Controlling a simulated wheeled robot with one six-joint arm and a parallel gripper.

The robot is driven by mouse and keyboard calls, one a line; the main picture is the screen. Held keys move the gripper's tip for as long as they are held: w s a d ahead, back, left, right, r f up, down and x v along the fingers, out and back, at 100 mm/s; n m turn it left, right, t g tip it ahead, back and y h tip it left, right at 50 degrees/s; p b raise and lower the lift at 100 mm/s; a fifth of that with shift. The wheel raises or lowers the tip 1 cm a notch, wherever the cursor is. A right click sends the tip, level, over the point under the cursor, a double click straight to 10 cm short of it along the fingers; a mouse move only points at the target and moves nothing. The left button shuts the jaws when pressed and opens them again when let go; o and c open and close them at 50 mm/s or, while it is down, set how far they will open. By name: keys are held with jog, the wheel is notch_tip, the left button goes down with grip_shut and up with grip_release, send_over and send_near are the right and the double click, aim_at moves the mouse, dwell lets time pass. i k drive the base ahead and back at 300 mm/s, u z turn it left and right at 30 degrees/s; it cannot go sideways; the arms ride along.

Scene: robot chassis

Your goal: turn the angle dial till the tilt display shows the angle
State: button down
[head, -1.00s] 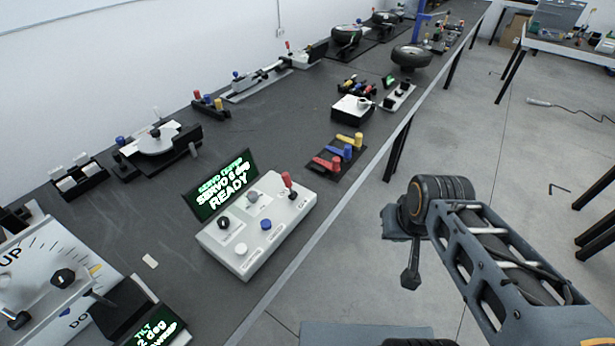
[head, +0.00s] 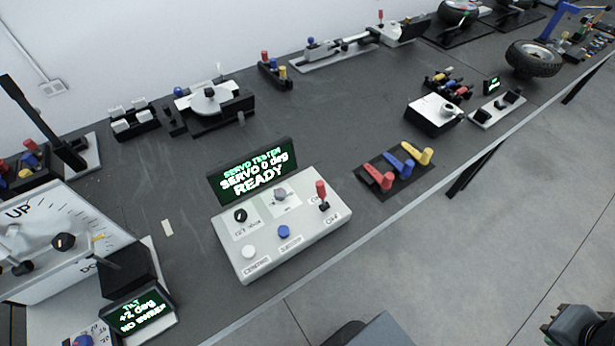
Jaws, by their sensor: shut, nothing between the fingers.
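The tilt display (head: 140,311) stands at the lower left of the head view. Its green text reads TILT and +2 deg, with a third line I cannot read surely. Left of it a white panel (head: 75,268) marked UP carries a scale of ticks and a black knob (head: 63,242). At the bottom edge, a blue knob (head: 84,341) sits on a white face with printed marks, partly cut off. I cannot tell which knob is the angle dial. My gripper is out of view; only a dark piece of my arm shows at the lower right corner.
A servo tester (head: 283,225) stands right of the tilt unit, its screen (head: 252,172) reading SERVO 0 deg READY. Red, blue and yellow levers (head: 402,162) stand beyond it. A white disc fixture (head: 208,101) stands at the back. The dark bench (head: 330,105) has clear room mid-way.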

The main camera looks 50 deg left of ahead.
aim_at(279, 194)
jog(key=u, duration=0.05)
jog(key=i, duration=0.9)
jog(key=u, duration=2.4)
